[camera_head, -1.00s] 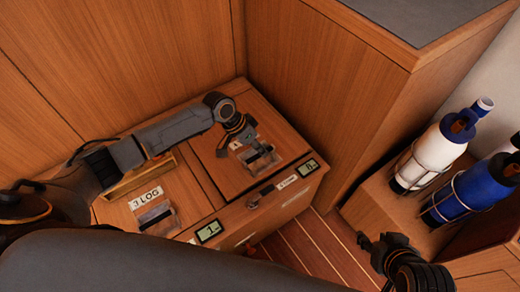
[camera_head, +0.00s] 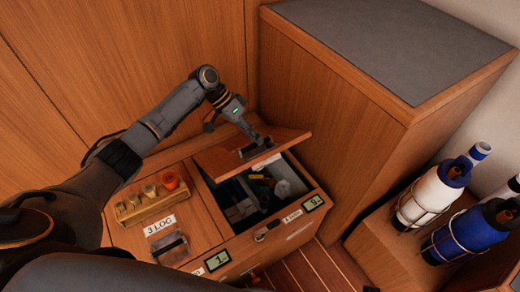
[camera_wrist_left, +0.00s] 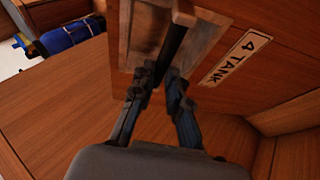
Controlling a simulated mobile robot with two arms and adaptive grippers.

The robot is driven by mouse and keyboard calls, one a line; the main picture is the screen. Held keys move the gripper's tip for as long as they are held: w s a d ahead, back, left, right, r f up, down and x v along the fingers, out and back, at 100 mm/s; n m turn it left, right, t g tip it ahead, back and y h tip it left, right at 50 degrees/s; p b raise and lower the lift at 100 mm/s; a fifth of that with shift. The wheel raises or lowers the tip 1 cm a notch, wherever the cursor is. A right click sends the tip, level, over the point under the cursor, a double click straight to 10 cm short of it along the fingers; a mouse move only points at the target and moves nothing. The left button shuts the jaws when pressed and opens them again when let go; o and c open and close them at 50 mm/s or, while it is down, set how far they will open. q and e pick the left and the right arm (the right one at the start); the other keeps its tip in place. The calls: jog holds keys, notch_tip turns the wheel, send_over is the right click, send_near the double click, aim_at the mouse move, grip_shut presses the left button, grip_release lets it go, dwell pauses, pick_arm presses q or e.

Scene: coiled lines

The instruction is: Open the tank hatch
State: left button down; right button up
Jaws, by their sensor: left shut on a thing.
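The tank hatch (camera_head: 221,160) is a wooden lid on the right side of the low locker. It is raised and tilted, with a dark compartment (camera_head: 240,207) showing below its front edge. In the left wrist view the hatch (camera_wrist_left: 218,35) carries a "4 TANK" label (camera_wrist_left: 235,59). My left gripper (camera_head: 256,142) is shut on the dark bar handle (camera_wrist_left: 177,42) in the hatch's recess. The left wrist view shows both fingers (camera_wrist_left: 160,88) closed about the bar. My right gripper is out of view.
Several small items lie inside the compartment. The closed log hatch (camera_head: 195,222) is on the left, with a wooden rack (camera_head: 148,206) of pegs behind it. A tall cabinet (camera_head: 335,130) stands close on the right. White (camera_head: 425,197) and blue (camera_head: 465,236) bottles stand farther right.

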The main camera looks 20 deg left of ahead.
pick_arm(q)
jog(key=w+a+r, duration=0.2)
jog(key=a+r, duration=0.1)
jog(key=a, duration=0.1)
jog(key=shift+w+a, duration=0.25)
jog(key=shift+w, duration=0.1)
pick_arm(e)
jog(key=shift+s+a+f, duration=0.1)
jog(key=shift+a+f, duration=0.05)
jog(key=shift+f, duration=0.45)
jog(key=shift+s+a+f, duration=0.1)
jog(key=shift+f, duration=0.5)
pick_arm(q)
jog(key=c, duration=1.5)
grip_release()
jog(key=shift+f, duration=0.15)
jog(key=shift+o, duration=0.8)
jog(key=shift+w+f, duration=0.25)
jog(key=shift+r, duration=0.1)
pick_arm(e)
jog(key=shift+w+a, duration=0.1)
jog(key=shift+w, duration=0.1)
pick_arm(q)
jog(key=shift+r, duration=0.1)
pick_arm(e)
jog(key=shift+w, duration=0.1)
